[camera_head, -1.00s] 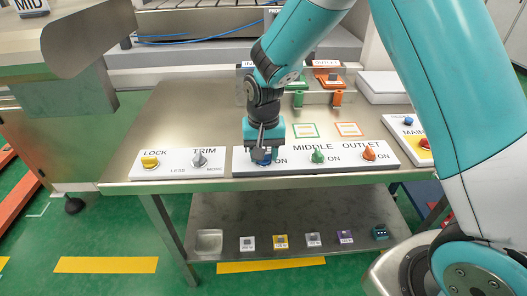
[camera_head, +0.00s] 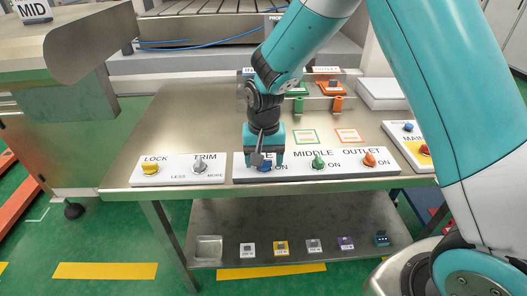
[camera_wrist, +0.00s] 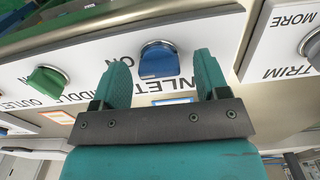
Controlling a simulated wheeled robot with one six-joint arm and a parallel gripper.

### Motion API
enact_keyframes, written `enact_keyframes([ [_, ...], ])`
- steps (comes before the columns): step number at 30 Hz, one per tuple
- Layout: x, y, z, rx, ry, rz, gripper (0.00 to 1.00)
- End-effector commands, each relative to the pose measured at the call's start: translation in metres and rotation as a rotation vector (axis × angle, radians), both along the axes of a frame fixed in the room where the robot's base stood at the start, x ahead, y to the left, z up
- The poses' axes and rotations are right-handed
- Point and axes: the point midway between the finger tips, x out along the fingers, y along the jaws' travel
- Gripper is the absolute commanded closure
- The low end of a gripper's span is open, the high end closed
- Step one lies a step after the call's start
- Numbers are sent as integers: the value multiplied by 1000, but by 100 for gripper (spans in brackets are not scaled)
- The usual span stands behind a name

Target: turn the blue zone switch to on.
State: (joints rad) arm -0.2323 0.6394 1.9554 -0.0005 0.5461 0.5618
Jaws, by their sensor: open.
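The blue zone switch (camera_head: 265,167) is a round knob with a raised grip, at the left end of a white panel (camera_head: 330,171) on the steel table. It also shows in the wrist view (camera_wrist: 159,60), upside down, beside the ON and INLET lettering. My gripper (camera_head: 264,160) is just above and around the switch and hides part of it and its label. In the wrist view my gripper (camera_wrist: 160,78) is open, with one teal finger on each side of the blue knob and a gap to each. I cannot tell exactly which way the knob points.
A green MIDDLE switch (camera_head: 318,160) and an orange OUTLET switch (camera_head: 369,159) stand to the right on the same panel. A panel with a yellow LOCK knob (camera_head: 150,168) and a grey TRIM knob (camera_head: 199,166) is to the left. A rack with coloured tags (camera_head: 334,103) stands behind.

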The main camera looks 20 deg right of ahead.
Motion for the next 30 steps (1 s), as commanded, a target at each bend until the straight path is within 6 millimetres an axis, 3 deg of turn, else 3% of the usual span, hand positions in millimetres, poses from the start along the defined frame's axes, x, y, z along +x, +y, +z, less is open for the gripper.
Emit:
enact_keyframes([
  [4,1,0,12,1,-4,0,32],
  [8,1,0,37,2,-7,0,32],
  [21,1,1,144,2,-6,0,32],
  [30,0,1,173,0,-2,0,32],
])
